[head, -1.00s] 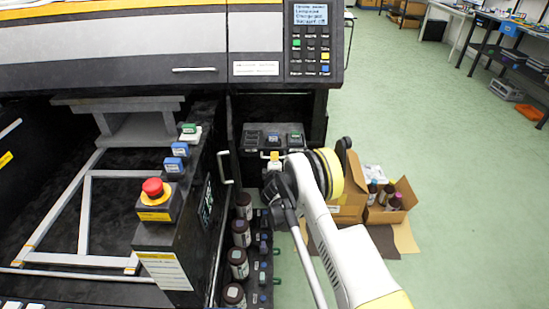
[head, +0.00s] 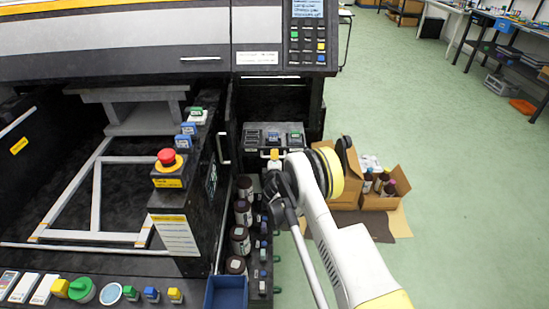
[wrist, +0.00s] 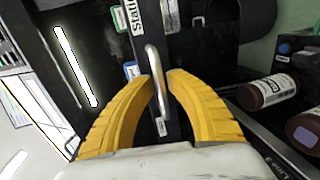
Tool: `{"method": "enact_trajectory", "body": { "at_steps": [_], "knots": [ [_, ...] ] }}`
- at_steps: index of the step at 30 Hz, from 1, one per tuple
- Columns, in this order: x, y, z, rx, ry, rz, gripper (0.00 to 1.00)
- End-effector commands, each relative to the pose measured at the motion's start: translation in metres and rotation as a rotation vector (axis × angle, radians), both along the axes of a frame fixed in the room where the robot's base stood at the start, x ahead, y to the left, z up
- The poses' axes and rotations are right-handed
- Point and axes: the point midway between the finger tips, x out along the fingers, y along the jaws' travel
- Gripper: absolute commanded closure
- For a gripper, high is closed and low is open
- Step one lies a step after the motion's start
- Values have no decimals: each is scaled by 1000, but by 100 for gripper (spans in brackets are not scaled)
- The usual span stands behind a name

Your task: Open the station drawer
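The black station unit (head: 253,142) stands to the right of the printer, with small coloured labels or buttons on top. In the head view, my gripper (head: 274,154) is a small yellow and white shape in front of this unit, partly hidden by my arm. In the wrist view, my gripper's yellow fingers (wrist: 160,80) are apart, on either side of a slim metal handle (wrist: 152,65). The handle is on a dark front beside a white label reading "Stati...". I see a gap between the fingertips; firm contact with the handle does not show.
A row of dark ink bottles (head: 240,240) stands left of my arm; bottles (wrist: 266,92) are also close on the right in the wrist view. A blue bin (head: 226,293) is below them. An open cardboard box (head: 380,200) with bottles stands on the floor at right. Green floor beyond is free.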

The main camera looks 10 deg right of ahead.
Motion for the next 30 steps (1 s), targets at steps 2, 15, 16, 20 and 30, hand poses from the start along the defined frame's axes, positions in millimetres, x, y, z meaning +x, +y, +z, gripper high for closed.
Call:
{"method": "enact_trajectory", "body": {
  "at_steps": [2,15,16,20,30],
  "knots": [
    [0,0,0,0,0,0,80],
    [-29,6,6,0,1,0,80],
    [-34,7,8,-1,1,1,80],
    [-55,12,12,0,0,1,80],
    [-72,14,16,0,0,-1,80]
  ]
}}
